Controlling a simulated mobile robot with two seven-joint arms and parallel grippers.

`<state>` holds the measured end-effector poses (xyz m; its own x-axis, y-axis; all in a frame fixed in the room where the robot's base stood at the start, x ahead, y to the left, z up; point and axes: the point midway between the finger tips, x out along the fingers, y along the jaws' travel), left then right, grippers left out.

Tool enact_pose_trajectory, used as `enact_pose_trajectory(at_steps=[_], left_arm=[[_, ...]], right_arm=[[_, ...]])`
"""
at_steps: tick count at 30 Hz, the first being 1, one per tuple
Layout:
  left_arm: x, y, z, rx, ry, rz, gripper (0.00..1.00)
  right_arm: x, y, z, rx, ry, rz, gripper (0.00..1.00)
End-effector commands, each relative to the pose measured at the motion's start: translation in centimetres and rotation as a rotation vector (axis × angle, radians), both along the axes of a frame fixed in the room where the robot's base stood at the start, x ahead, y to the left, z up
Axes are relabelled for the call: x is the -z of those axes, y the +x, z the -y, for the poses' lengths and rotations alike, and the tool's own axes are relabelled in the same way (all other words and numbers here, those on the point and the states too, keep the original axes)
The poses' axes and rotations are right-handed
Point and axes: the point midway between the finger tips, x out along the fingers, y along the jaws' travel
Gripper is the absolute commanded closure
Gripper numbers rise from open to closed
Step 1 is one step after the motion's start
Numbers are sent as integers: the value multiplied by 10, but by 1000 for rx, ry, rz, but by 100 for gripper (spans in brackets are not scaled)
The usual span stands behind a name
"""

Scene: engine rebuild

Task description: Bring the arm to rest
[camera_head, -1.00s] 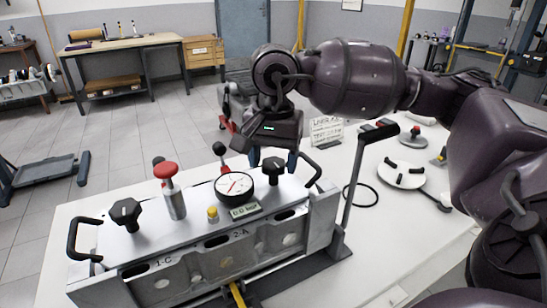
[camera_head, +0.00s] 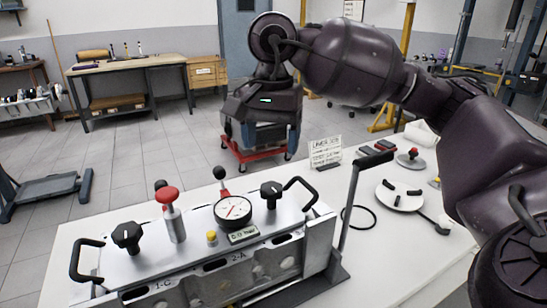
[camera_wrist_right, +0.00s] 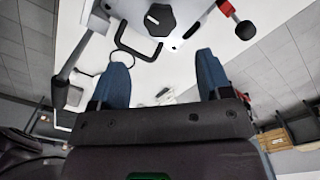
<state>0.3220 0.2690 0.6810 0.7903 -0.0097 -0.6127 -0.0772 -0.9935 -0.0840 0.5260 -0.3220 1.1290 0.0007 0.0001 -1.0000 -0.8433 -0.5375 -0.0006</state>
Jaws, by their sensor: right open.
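My right arm (camera_head: 350,62) comes in from the right and reaches across above the table. My right gripper (camera_head: 263,142) hangs in the air beyond the far side of the metal engine block fixture (camera_head: 145,268). In the right wrist view the right gripper (camera_wrist_right: 163,68) shows two blue fingers spread apart with nothing between them. A black knob (camera_wrist_right: 160,19) and a black handle (camera_wrist_right: 137,45) of the fixture lie beyond the fingertips, apart from them. My left gripper is not in view.
A red wheeled stand (camera_head: 258,153) is on the floor behind the gripper.

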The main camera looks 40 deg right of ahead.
Motion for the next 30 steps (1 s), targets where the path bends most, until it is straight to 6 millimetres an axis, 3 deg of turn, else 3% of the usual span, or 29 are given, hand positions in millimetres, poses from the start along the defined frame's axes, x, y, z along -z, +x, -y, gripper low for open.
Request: enact_pose_trajectory(at_steps=[6, 23, 26, 30], left_arm=[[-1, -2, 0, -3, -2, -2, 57], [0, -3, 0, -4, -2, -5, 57], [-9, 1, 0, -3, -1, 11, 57], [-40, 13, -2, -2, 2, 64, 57]], right_arm=[[-13, 0, 0, -1, 0, 0, 29], [-14, 0, 0, 0, 0, 0, 29], [-27, -4, 0, 0, 0, 18, 29], [-78, -20, 0, 0, 0, 82, 29]])
